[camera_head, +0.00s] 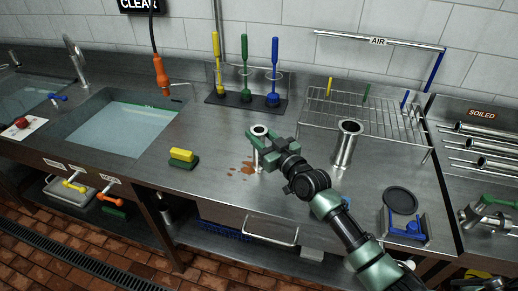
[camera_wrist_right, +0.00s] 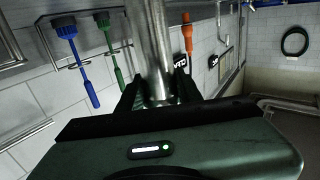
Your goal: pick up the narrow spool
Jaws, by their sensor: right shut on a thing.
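The narrow spool (camera_head: 260,131) is a slim steel tube with a flanged top, upright near the middle of the counter in the head view. My right gripper (camera_head: 262,142) is shut around it just below the top flange. In the right wrist view the shiny tube (camera_wrist_right: 153,45) stands between the two dark fingers (camera_wrist_right: 158,92) of this gripper. The gripper hides part of the tube, and I cannot tell whether its foot touches the counter. A wider steel spool (camera_head: 346,145) stands to the right, apart from the gripper. My left gripper is not in view.
Brown stains (camera_head: 246,168) mark the counter beside the narrow spool. A yellow-green sponge (camera_head: 183,158) lies left. A brush rack (camera_head: 245,98) and a wire rack (camera_head: 375,118) stand behind. A black disc (camera_head: 400,200) and a blue-handled tool (camera_head: 408,228) lie right. The sink (camera_head: 115,128) is far left.

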